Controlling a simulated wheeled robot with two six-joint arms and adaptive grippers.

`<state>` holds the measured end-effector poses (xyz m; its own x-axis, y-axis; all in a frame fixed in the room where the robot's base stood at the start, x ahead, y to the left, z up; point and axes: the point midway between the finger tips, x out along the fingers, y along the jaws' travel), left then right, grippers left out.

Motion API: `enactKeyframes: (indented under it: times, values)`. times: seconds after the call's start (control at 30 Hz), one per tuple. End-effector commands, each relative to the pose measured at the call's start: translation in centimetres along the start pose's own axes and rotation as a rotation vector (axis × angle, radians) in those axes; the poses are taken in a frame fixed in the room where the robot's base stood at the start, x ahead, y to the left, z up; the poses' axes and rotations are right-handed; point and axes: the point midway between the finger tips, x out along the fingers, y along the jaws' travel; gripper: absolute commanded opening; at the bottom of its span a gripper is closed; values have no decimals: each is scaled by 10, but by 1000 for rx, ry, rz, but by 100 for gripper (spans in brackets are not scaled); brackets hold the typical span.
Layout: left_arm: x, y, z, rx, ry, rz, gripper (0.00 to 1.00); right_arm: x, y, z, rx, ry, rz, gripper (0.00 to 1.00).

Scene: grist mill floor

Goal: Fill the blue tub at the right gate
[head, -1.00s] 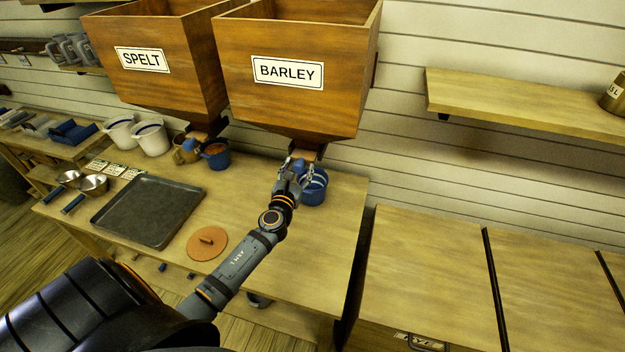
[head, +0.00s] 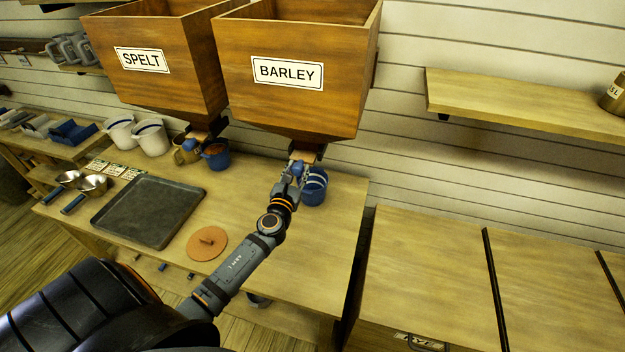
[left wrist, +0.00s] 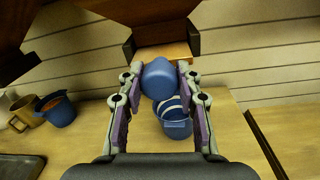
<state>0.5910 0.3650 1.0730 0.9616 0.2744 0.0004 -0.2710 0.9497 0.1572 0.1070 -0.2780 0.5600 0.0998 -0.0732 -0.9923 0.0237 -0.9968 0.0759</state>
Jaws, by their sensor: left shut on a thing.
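The blue tub (head: 316,190) with pale bands stands on the bench under the BARLEY hopper (head: 285,85). It also shows in the left wrist view (left wrist: 180,131), partly behind the knob; I cannot tell what is in it. A blue knob (left wrist: 158,76) sits at the front of the wooden gate slide (left wrist: 163,53) under the hopper spout. My left gripper (head: 297,170) is shut on this knob, just above and left of the tub, with one finger on each side in the left wrist view. My right gripper is not in view.
The SPELT hopper (head: 155,60) is on the left, with a blue tub (head: 216,155) of reddish-brown grain and a tan mug (head: 186,150) below it. White buckets (head: 152,138), a dark tray (head: 149,211) and a round lid (head: 207,243) are on the bench. The bench's right front is clear.

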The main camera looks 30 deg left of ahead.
Motion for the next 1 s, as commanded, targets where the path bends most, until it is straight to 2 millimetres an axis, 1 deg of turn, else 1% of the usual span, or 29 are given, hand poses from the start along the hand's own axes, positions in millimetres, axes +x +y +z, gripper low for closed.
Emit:
enactKeyframes:
  times: [0.03,0.1,0.27,1.0]
  values:
    - [-6,0,-2,1,4,-2,0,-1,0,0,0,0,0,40]
    - [-13,0,-2,1,4,-1,0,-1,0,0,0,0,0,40]
    - [-21,1,-2,0,3,0,0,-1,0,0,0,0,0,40]
    - [-22,1,-2,1,3,0,0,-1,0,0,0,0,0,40]
